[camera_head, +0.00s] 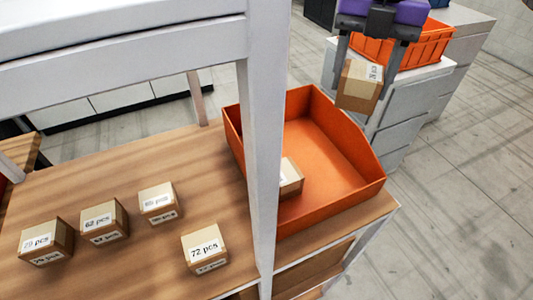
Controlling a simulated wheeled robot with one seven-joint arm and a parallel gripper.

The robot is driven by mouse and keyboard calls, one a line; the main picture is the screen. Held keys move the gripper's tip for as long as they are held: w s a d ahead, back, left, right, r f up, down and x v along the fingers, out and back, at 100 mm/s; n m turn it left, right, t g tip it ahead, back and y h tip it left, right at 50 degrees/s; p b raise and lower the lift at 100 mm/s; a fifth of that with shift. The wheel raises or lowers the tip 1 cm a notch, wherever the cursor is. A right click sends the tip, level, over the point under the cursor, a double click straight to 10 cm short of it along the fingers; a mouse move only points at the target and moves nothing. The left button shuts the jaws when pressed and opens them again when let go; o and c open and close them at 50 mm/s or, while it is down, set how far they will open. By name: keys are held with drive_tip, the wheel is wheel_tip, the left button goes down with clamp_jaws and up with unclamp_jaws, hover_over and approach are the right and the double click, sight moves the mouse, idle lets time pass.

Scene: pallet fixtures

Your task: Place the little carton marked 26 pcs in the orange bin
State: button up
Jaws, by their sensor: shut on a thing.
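My gripper (371,62) is shut on a small brown carton (359,86) at the upper right. The carton is tilted and its white label is turned sideways, too small to read. It is held in the air, above and beyond the far right rim of the orange bin (335,135) in this view. The orange bin stands on the right end of the wooden table. Another small carton (291,179) lies inside the bin, partly hidden by a grey post. No label marked 26 pcs can be read.
Several cartons stand on the wooden table (120,175): one marked 72 pcs (205,248), one marked 62 pcs (104,222), and others at left. A grey post (262,130) rises in front of the bin. An orange crate (425,45) sits on grey cabinets behind.

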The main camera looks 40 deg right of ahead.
drive_tip(key=shift+w+a+f, duration=0.1)
drive_tip(key=shift+w+a, duration=0.1)
drive_tip(key=shift+w, duration=0.2)
wheel_tip(320, 180, down, 20)
drive_tip(key=shift+r+p, duration=0.1)
drive_tip(key=shift+p, duration=0.25)
drive_tip(key=o, duration=1.5)
wheel_tip(320, 180, up, 12)
drive_tip(key=shift+r, duration=0.1)
